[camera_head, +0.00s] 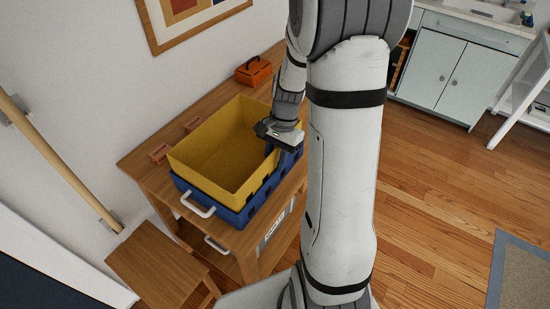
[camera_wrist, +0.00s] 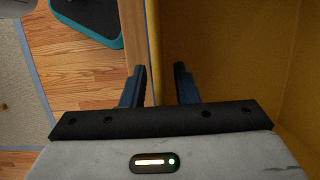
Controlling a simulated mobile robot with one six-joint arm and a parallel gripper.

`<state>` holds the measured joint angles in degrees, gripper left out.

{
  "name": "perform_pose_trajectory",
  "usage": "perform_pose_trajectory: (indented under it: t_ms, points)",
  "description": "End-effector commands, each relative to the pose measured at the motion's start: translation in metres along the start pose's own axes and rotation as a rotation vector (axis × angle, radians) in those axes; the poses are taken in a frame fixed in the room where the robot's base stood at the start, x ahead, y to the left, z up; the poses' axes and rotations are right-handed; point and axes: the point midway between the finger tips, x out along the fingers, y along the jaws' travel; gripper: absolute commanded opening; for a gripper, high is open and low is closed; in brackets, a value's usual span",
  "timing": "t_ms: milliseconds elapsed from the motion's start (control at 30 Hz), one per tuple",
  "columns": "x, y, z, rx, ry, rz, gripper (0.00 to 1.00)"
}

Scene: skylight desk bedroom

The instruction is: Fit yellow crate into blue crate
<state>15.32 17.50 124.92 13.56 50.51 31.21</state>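The yellow crate (camera_head: 225,185) sits in the blue crate (camera_head: 258,200) on a wooden workbench. Its walls stand well above the blue rim, and I cannot tell whether it rests on the bottom. The blue crate has a white handle (camera_head: 198,206) at its near end. My gripper (camera_head: 276,145) is at the right-hand wall of the yellow crate, pointing down. In the wrist view its two dark fingers (camera_wrist: 160,85) are apart, one on each side of the yellow wall's edge. The yellow crate's inside (camera_wrist: 225,50) fills the right of that view and looks empty.
A wooden stool (camera_head: 155,265) stands at the near left. Open wooden floor (camera_head: 430,190) lies to the right.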

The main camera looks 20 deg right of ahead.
Motion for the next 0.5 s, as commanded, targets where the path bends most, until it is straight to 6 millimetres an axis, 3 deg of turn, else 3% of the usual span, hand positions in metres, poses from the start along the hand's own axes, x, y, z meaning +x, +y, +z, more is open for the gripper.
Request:
perform_pose_trajectory:
  t_ms: [267, 500]
  points:
    - [-0.007, 0.000, 0.001, -0.001, 0.002, -0.001, 0.27]
    - [-0.052, -0.001, 0.000, 0.000, 0.005, -0.004, 0.27]
